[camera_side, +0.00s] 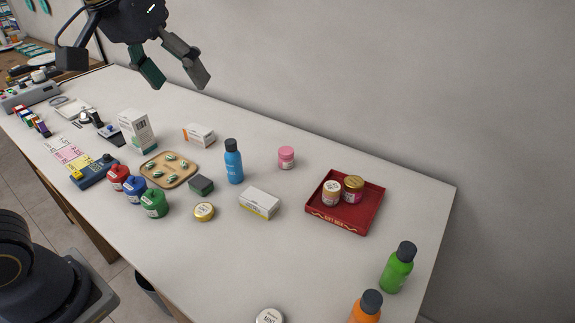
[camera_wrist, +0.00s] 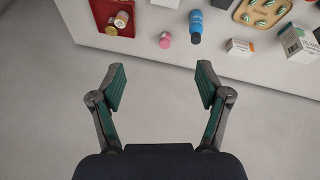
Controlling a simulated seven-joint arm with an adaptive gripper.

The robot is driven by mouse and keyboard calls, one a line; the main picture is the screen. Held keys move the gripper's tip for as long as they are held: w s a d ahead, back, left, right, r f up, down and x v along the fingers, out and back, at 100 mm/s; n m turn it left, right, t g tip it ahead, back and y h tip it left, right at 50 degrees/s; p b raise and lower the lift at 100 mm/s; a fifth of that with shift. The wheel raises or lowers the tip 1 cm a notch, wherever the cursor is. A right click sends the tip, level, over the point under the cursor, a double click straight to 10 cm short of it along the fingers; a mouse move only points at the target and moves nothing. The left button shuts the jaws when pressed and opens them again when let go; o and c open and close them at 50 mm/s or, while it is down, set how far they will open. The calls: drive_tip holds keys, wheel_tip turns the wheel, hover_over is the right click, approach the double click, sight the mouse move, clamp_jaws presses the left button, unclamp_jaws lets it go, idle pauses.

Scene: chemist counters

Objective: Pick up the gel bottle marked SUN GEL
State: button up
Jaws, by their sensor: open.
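Three capped bottles stand on the white counter in the side view: a blue one (camera_side: 233,167) near the middle, a green one (camera_side: 397,271) at the right end, and an orange one (camera_side: 364,311) cut off by the bottom edge. I cannot read SUN GEL on any of them. The blue bottle also shows at the top of the wrist view (camera_wrist: 196,26); the green and orange ones do not. My gripper (camera_side: 174,77) is open and empty, high above the back of the counter. In the wrist view its fingers (camera_wrist: 162,84) are spread apart, clear of everything.
A red tray (camera_side: 318,213) holds two small jars. Near the blue bottle are a pink jar (camera_side: 286,157), a white-yellow box (camera_side: 259,203), a dark block (camera_side: 201,185) and a tan tray (camera_side: 148,178). The wall (camera_side: 400,80) runs along the counter's back edge.

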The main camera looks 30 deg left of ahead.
drive_tip(key=w+d+m+g, duration=0.1)
drive_tip(key=w+d, duration=0.2)
drive_tip(key=d, duration=0.3)
drive_tip(key=w+d+g, duration=0.1)
drive_tip(key=w+d, duration=0.2)
drive_tip(key=d, duration=0.2)
drive_tip(key=m+g, duration=0.3)
drive_tip(key=m, duration=0.2)
hover_over(371, 300)
wheel_tip(371, 300, down, 16)
drive_tip(key=shift+y, duration=0.3)
wheel_tip(371, 300, down, 11)
drive_tip(key=shift+r, duration=0.1)
drive_tip(key=f, duration=0.6)
drive_tip(key=shift+w+d, duration=0.1)
drive_tip(key=shift+w, duration=0.1)
drive_tip(key=shift+r, duration=0.1)
drive_tip(key=c, duration=1.4)
